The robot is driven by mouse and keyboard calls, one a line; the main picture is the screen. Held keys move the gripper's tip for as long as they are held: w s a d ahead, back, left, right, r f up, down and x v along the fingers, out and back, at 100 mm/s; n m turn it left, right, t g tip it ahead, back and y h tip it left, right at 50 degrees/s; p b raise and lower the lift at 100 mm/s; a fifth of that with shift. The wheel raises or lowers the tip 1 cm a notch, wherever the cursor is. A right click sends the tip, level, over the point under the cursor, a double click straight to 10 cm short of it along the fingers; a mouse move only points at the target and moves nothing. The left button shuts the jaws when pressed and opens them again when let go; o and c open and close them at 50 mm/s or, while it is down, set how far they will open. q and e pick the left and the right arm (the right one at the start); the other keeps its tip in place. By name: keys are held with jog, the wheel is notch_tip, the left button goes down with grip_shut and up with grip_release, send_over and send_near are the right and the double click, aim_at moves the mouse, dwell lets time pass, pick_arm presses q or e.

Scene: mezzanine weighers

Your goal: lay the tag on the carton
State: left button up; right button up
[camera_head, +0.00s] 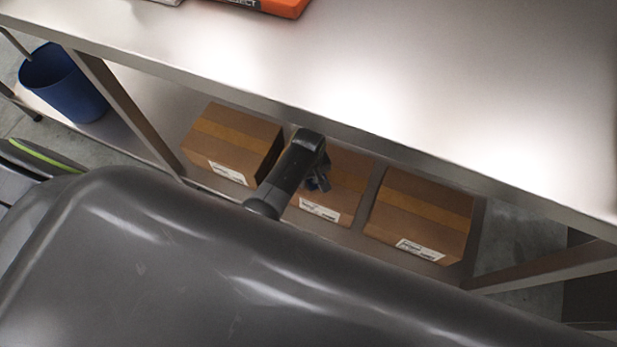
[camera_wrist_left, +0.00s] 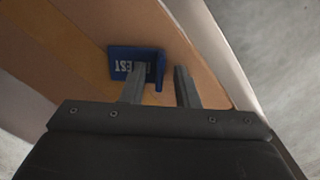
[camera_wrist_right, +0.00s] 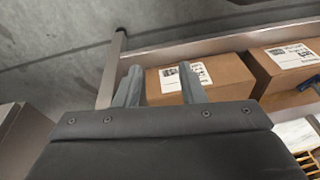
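A blue tag (camera_wrist_left: 126,60) with white lettering and a raised fin lies against the brown top of a carton (camera_wrist_left: 88,45), beside its tape strip, in the left wrist view. My left gripper (camera_wrist_left: 160,78) is open there; its fingers stand on either side of the fin with small gaps. In the head view my left gripper (camera_head: 318,180) reaches below the bench top onto the middle carton (camera_head: 346,172) and hides the tag. My right gripper (camera_wrist_right: 160,78) is open and empty, with a labelled carton (camera_wrist_right: 225,75) beyond its fingers.
A left carton (camera_head: 235,135) and a right carton (camera_head: 425,205) flank the middle one on the lower shelf (camera_head: 165,103). The bench top (camera_head: 450,70) overhangs them. A blue bin (camera_head: 62,85) stands at the left, an orange object (camera_head: 275,5) on top.

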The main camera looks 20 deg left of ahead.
aim_at(309, 181)
pick_arm(q)
jog(key=shift+r, duration=0.1)
